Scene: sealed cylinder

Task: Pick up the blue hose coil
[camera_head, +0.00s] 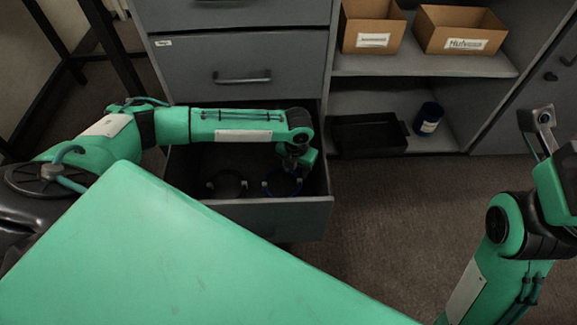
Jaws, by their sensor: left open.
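The blue hose coil (282,194) lies in the open bottom drawer (268,217), on its right side. It shows as a dark blue ring, partly covered by my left gripper. My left gripper (290,172) reaches down into the drawer, right over the coil; its jaws are open. The fingertips are small and dark, and I cannot tell whether they touch the coil. My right gripper (541,135) is raised at the right edge, far from the drawer and partly cut off; its jaws do not show clearly.
A black coil (228,184) lies left of the blue one in the drawer. A closed drawer (241,66) sits above my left forearm. The shelf at right holds cardboard boxes (462,28), a black tray (368,134) and a blue cylinder (428,119). The carpet (400,210) is clear.

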